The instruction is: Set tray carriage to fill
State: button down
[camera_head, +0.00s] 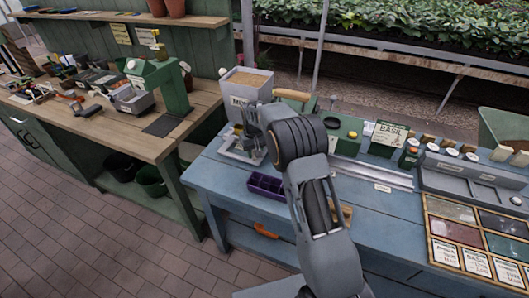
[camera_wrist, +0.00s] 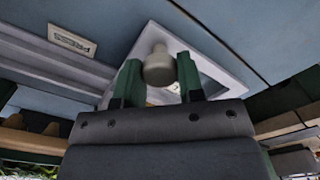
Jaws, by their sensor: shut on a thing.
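In the wrist view a rounded grey-beige knob (camera_wrist: 158,66) stands between the two green fingers of my gripper (camera_wrist: 159,78), which is shut on it. The knob sits over a pale-framed tray carriage (camera_wrist: 214,72) whose far side is hidden by my gripper. In the head view the carriage (camera_head: 233,154) is at the left end of the blue bench, in front of a grey hopper (camera_head: 247,84) with a partly hidden label. My gripper (camera_head: 250,143) is over it. A "PRESS" label (camera_wrist: 72,41) lies beside the grey rail in the wrist view.
A grey rail (camera_head: 372,176) runs right along the blue bench. A purple cell tray (camera_head: 266,185) lies near the front edge, left of my arm. A dark green box with a yellow button (camera_head: 345,140) stands behind my arm. A wooden bench (camera_head: 130,134) is at left.

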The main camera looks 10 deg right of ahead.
jog(key=shift+w+a, duration=0.8)
jog(key=shift+a, duration=0.45)
jog(key=c, duration=0.8)
grip_release()
jog(key=shift+a, duration=0.15)
jog(key=shift+o, duration=0.3)
notch_tip(320, 180, up, 14)
jog(key=shift+w+f, duration=0.1)
jog(key=shift+w, duration=0.05)
